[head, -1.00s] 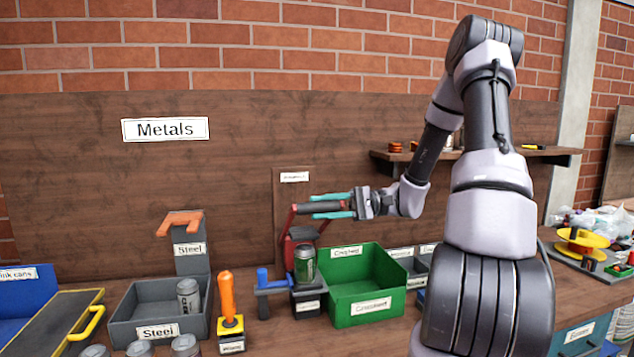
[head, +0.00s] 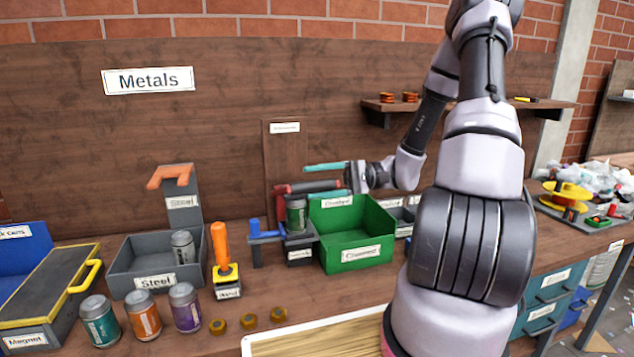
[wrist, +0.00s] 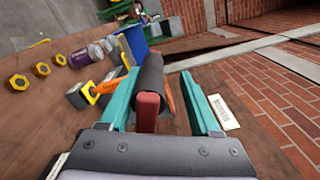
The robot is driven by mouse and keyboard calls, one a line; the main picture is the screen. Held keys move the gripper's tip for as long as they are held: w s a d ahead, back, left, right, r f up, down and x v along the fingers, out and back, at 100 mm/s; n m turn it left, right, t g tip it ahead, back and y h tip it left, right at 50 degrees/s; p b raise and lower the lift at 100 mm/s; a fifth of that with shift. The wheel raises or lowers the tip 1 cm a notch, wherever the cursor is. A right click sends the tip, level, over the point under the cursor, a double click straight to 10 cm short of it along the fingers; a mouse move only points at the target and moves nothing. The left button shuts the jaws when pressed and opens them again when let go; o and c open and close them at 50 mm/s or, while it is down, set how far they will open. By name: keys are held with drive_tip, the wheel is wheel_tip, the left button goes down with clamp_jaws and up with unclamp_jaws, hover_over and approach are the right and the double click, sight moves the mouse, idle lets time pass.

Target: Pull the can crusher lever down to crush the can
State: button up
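The can crusher stands on the bench against a wooden backing board (head: 284,160). Its lever (head: 308,186), a dark grip with red ends, lies nearly level just above the can. A green and silver can (head: 296,214) stands upright in the crusher and does not look flattened. My gripper (head: 326,180) has teal fingers and reaches in from the right. One finger is above the lever and the other is low beside it. In the wrist view the lever's dark grip (wrist: 150,75) lies between the spread fingers, close to the left one, with a clear gap to the right one.
A green bin (head: 350,254) labelled Crushed stands right of the crusher. A blue-handled device (head: 254,230) and an orange-handled tool (head: 220,245) stand to its left. A grey Steel bin (head: 125,268), several cans and brass nuts (head: 248,321) are on the bench.

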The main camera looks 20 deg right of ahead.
drive_tip(key=d, duration=1.1)
